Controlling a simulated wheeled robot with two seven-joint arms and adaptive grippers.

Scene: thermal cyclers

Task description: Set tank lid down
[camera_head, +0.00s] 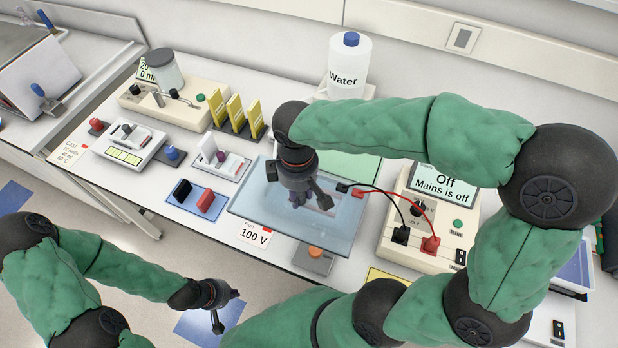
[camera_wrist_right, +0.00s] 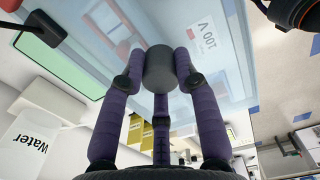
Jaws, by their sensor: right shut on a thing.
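The tank lid (camera_head: 345,215) is a clear pale-blue plate in the middle of the bench in the head view. My right gripper (camera_head: 298,197) points down over its middle. The clear lid (camera_wrist_right: 120,30) spreads out behind the knob. The tank is hard to tell apart from the lid, and I cannot tell whether they touch. My left gripper (camera_head: 234,294) hangs in front of the bench, away from the lid; its fingers are too small to judge.
A water bottle (camera_head: 348,65) stands behind. A blue tray (camera_head: 183,203) with black and red blocks and a "100 V" card (camera_head: 254,236) lie left and in front.

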